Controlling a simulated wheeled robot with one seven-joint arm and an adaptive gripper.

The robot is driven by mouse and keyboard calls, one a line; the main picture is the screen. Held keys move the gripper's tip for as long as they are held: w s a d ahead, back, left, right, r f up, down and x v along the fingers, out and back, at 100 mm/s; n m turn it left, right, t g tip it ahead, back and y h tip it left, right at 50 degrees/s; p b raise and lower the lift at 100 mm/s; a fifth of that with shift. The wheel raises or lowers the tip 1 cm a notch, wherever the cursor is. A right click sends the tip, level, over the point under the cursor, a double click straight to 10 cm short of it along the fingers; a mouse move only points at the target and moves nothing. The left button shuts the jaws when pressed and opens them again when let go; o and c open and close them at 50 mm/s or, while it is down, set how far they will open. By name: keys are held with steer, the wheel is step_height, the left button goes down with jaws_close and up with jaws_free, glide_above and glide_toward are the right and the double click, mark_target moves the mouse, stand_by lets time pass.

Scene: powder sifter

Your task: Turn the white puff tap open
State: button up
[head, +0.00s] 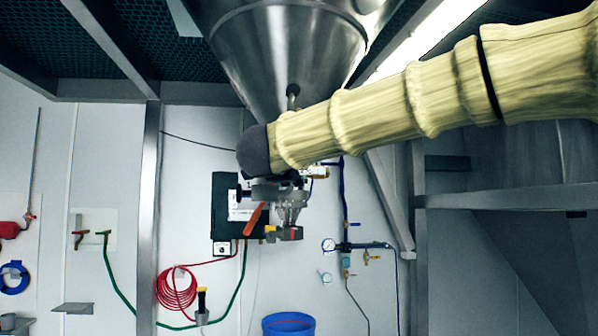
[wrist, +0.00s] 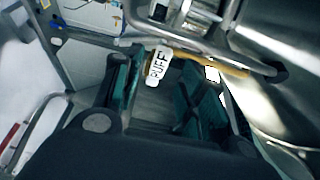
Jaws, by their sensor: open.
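The white puff tap (wrist: 158,62) shows in the wrist view as a white tag-like handle with the black letters PUFF. It is tilted and sits near the top, between the tips of my gripper (wrist: 162,78). My gripper is open, with one dark, green-edged finger on each side of the tap. I cannot tell whether either finger touches it. In the head view my arm in its yellow sleeve crosses in front of the steel hopper (head: 285,60), and I cannot make out the white tap there.
A yellow pipe or bar (wrist: 225,63) runs right behind the tap, close to shiny steel. An orange lever (head: 255,218) hangs below the hopper. A blue bin (head: 288,325) stands below. A steel post (head: 149,200) stands to the left.

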steer(key=v, duration=0.7)
stand_by(0.4)
